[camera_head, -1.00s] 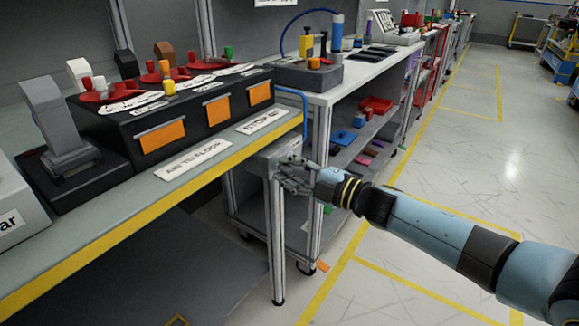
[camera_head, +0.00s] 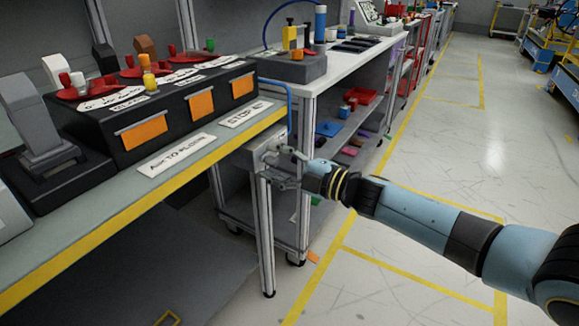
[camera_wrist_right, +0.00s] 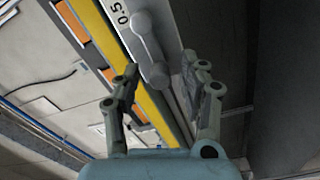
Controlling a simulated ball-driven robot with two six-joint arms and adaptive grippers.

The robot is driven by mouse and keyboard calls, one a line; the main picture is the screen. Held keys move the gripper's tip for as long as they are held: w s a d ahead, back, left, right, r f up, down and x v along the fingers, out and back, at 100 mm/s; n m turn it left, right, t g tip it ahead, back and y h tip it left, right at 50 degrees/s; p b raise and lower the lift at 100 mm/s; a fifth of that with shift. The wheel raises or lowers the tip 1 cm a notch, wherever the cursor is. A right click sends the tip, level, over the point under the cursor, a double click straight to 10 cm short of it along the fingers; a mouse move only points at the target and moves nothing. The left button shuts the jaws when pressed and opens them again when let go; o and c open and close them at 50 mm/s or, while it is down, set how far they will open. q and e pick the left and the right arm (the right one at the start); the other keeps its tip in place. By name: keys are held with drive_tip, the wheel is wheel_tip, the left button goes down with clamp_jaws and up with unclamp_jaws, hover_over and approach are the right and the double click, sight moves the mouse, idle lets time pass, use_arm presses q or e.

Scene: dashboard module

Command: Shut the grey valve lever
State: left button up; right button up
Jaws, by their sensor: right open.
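The grey valve lever (camera_wrist_right: 149,48) shows in the right wrist view as a short bar with rounded ends. It sits on a pale grey plate (camera_wrist_right: 173,25) with "0.5" printed on it. In the head view the lever (camera_head: 292,152) is small, at the grey box (camera_head: 254,154) on the end of the workbench. My right gripper (camera_wrist_right: 167,68) is open, with one finger on each side of the lever's near end. I cannot tell whether a finger touches it. In the head view my right gripper (camera_head: 283,172) is beside the box. My left gripper is not in view.
The yellow-edged workbench (camera_head: 112,215) carries a black panel (camera_head: 170,130) with orange flaps and red dials. A grey shelf cart (camera_head: 320,85) stands just behind the box. The floor (camera_head: 440,140) on the right is clear.

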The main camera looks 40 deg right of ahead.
drive_tip(key=v, duration=1.1)
drive_tip(key=shift+s+d, duration=0.15)
drive_tip(key=shift+s, duration=0.1)
